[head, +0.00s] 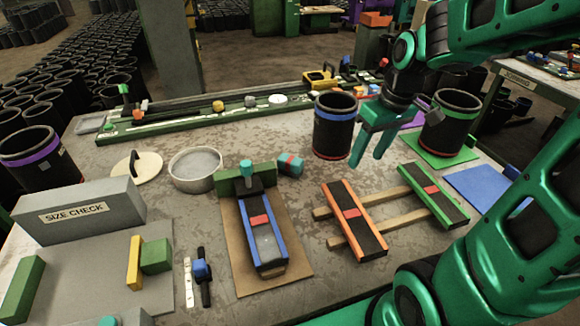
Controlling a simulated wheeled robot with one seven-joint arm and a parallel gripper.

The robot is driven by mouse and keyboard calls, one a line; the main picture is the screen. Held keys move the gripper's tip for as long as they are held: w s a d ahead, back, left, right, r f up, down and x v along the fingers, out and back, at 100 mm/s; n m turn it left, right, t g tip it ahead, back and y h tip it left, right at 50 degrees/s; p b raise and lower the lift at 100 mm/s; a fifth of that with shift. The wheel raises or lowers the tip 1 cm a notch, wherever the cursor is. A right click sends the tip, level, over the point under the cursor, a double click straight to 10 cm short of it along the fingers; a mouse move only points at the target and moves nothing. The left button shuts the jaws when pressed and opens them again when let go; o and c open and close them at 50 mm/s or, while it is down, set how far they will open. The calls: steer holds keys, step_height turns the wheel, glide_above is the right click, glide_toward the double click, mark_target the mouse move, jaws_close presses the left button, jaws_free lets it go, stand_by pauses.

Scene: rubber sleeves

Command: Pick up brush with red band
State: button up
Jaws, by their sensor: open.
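No plain brush shape is clear to me in the head view. A small teal piece with a red band (290,163) lies on the table left of the blue-banded black sleeve; it may be the brush, but I cannot tell. Three long dark blocks also carry red patches: a blue-edged one (262,240), an orange-edged one (354,222) and a green-edged one (434,195). My gripper (368,158) is open and empty, pointing down in front of the blue-banded sleeve, right of the teal piece. Its height above the table is hard to judge.
The blue-banded sleeve (334,127) and a green-banded sleeve (450,124) stand upright near my gripper. A round pan (195,168), a grey SIZE CHECK box (80,212) and a green rail (170,124) occupy the left and back.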

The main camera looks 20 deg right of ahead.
mark_target(291, 159)
steer(key=w+a+f+n+t+y, duration=0.1)
steer(key=w+a+f+n+y, duration=0.15)
steer(key=w+a+n, duration=0.75)
steer(key=w+a+f+m, duration=0.1)
steer(key=w+f, duration=0.1)
steer(key=f, duration=0.1)
steer(key=w+a+f+m, duration=0.1)
steer(key=w+f, duration=0.1)
steer(key=f, duration=0.1)
steer(key=w+a+f+m, duration=0.1)
steer(key=w+a+f, duration=0.1)
steer(key=f, duration=0.1)
steer(key=shift+w+f, duration=0.35)
steer(key=shift+f, duration=0.05)
steer(key=shift+c, duration=0.3)
steer(key=c, duration=1.2)
steer(key=shift+r, duration=0.2)
